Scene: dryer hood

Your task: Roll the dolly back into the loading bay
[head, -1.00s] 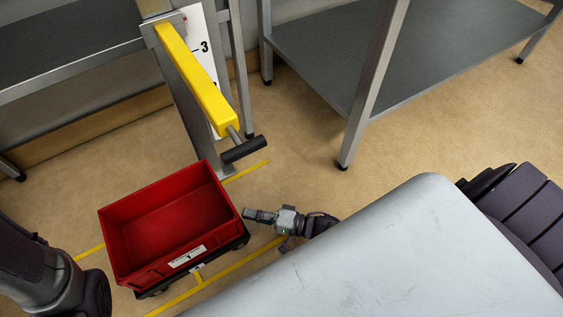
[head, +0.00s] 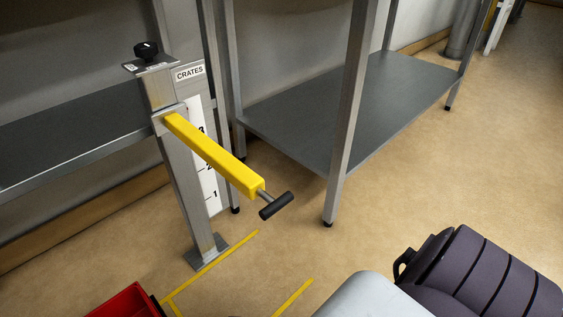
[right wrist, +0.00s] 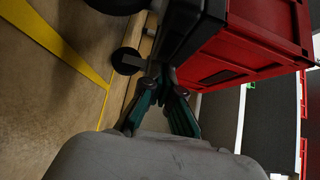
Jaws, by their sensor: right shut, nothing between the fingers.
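Only a corner of the red crate (head: 128,304) shows at the bottom left of the head view. In the right wrist view the red crate (right wrist: 250,45) rides on the black dolly (right wrist: 186,28), which has a dark wheel (right wrist: 127,61). My right gripper (right wrist: 158,78) is shut and empty, with its fingertips close to the dolly's edge; I cannot tell if they touch it. Yellow floor lines (head: 212,268) mark a bay beside the post's foot. My left gripper is out of view.
A metal post (head: 186,190) with a number scale carries a yellow arm (head: 212,154) ending in a black T-handle (head: 276,205), reaching over the floor. A metal shelf rack (head: 350,115) stands behind. Open floor (head: 440,180) lies to the right.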

